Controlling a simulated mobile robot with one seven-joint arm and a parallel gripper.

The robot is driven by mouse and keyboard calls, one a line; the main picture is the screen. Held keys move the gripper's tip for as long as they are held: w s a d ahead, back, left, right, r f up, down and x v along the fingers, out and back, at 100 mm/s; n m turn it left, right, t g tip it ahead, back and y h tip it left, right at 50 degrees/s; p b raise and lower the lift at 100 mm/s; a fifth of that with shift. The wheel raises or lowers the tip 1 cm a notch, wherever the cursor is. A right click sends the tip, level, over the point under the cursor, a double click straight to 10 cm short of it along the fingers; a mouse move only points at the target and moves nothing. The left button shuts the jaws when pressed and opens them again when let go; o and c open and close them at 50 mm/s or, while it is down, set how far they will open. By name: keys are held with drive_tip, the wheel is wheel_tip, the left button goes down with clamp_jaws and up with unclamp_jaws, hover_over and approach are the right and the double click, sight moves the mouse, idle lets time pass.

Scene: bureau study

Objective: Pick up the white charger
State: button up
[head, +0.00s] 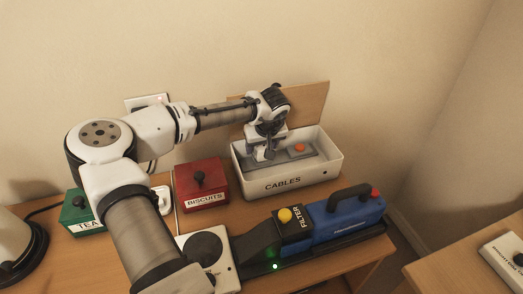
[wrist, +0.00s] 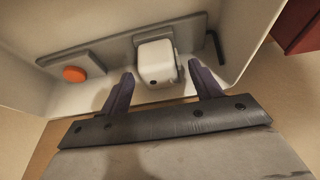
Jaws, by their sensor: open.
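The white charger (wrist: 155,62) is a small white block inside the white box labelled CABLES. In the wrist view it lies between and just beyond my two open fingertips, against a grey strip. My gripper (wrist: 162,88) is open and empty, pointing down into the box; in the head view my gripper (head: 266,152) is over the left part of the box. The CABLES box (head: 318,176) stands at the back of the desk. In the head view the charger is hidden or too small to make out.
An orange button (wrist: 75,74) sits on the grey strip (wrist: 110,52) in the box, with a dark hex key (wrist: 215,52) at the other end. A red BISCUITS box (head: 202,184) stands left of it. A blue device (head: 345,217) with a black handle lies in front.

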drive_tip(key=c, duration=1.1)
drive_tip(key=shift+s+d+r+p, duration=0.1)
drive_tip(key=shift+d+r+p, duration=0.25)
drive_tip(key=shift+d+r, duration=0.1)
drive_tip(key=s+d+r+p, duration=0.1)
drive_tip(key=d+r, duration=0.1)
drive_tip(key=d, duration=0.2)
drive_tip(key=s+d+r+p, duration=0.1)
drive_tip(key=s+d+r, duration=0.1)
drive_tip(key=d, duration=0.2)
drive_tip(key=s+d+r+p, duration=0.1)
drive_tip(key=d+r+p, duration=0.1)
drive_tip(key=d+r, duration=0.1)
drive_tip(key=shift+s+d, duration=0.35)
drive_tip(key=shift+d, duration=0.25)
clamp_jaws()
